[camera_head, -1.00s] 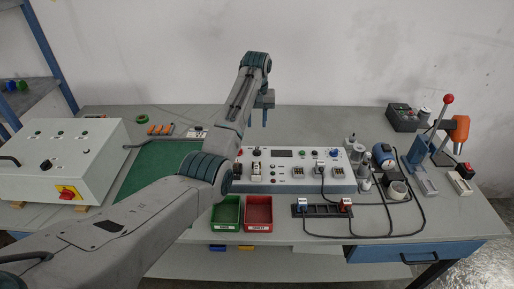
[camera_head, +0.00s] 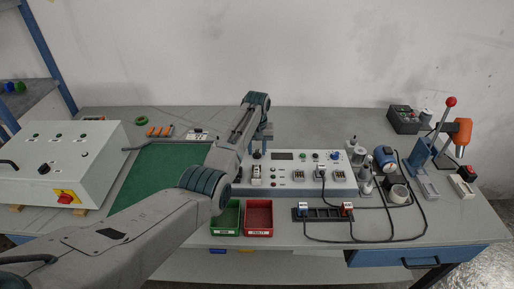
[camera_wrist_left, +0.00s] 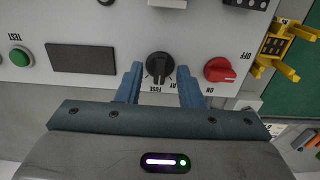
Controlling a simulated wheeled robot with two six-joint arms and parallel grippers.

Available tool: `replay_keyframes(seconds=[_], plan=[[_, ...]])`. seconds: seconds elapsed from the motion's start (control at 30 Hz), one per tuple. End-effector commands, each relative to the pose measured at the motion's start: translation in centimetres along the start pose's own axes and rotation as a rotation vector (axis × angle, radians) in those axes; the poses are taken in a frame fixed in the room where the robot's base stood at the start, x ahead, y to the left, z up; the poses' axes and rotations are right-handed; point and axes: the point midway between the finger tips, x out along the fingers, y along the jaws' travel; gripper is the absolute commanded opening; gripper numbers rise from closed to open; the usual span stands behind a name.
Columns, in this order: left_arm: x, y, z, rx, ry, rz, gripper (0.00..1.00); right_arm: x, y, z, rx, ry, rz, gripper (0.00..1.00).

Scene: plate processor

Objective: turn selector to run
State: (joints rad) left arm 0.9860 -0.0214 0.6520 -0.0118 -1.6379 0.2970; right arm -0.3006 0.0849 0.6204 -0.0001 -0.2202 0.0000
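The test panel (camera_head: 297,189) is a light grey box on the workbench. In the left wrist view, a black selector knob (camera_wrist_left: 159,66) sits on its face, with partly covered lettering around it that includes "FUSE". No "RUN" word is readable there. My left gripper (camera_wrist_left: 160,84) is open, its two blue fingers on either side of the knob in the picture; whether they touch it I cannot tell. In the head view my left gripper (camera_head: 263,141) hangs over the panel's back left part, and the arm hides the panel's left end. My right gripper is not in view.
A red knob (camera_wrist_left: 220,69) marked ON and OFF and a green TEST button (camera_wrist_left: 21,56) flank the selector. Green (camera_head: 226,219) and red (camera_head: 258,219) bins stand before the panel. A white control box (camera_head: 75,155) is at left, a red-knobbed lever press (camera_head: 436,130) at right.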

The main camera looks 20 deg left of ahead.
Motion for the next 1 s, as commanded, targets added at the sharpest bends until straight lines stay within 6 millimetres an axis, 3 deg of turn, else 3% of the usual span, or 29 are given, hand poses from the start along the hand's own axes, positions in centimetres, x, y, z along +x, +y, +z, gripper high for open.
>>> replay_keyframes(seconds=[0.27, 0.43, 0.77, 1.0], plan=[[0.2, 0.0, 0.0, 0.0, 0.0, 0.0, 0.34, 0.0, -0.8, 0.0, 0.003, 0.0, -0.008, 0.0], [0.2, 0.0, 0.0, 0.0, 0.0, 0.0, 0.0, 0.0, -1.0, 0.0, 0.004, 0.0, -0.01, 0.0], [0.1, 0.0, 0.0, 0.025, 0.0, 0.0, 0.0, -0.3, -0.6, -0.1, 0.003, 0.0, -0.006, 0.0], [-0.1, 0.0, 0.0, 0.142, -0.001, 0.0, 0.0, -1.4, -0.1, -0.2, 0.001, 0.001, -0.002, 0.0]])
